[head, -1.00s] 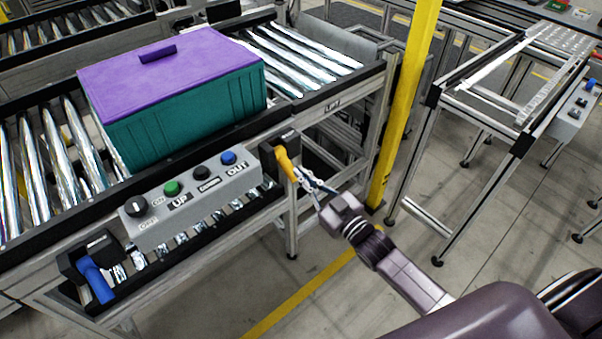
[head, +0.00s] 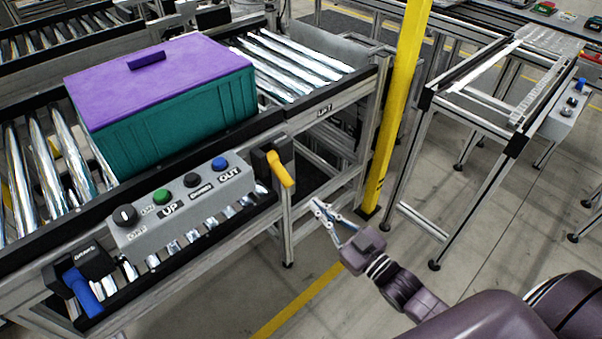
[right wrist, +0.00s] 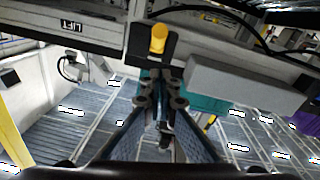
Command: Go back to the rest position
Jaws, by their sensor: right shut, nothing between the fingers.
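My right gripper (head: 318,207) is shut and empty in the head view. It hangs in free air just right of and below the yellow handle (head: 281,168) at the conveyor's front edge, apart from it. In the right wrist view the shut fingers (right wrist: 160,85) point toward the yellow handle (right wrist: 158,38), which shows end-on beyond the fingertips. My left gripper shows in neither view.
A grey control box (head: 180,207) with a knob and buttons is on the conveyor front, with a blue handle (head: 82,291) at its left. A teal crate with a purple lid (head: 160,66) sits on the rollers. A yellow post (head: 398,110) stands right of the gripper.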

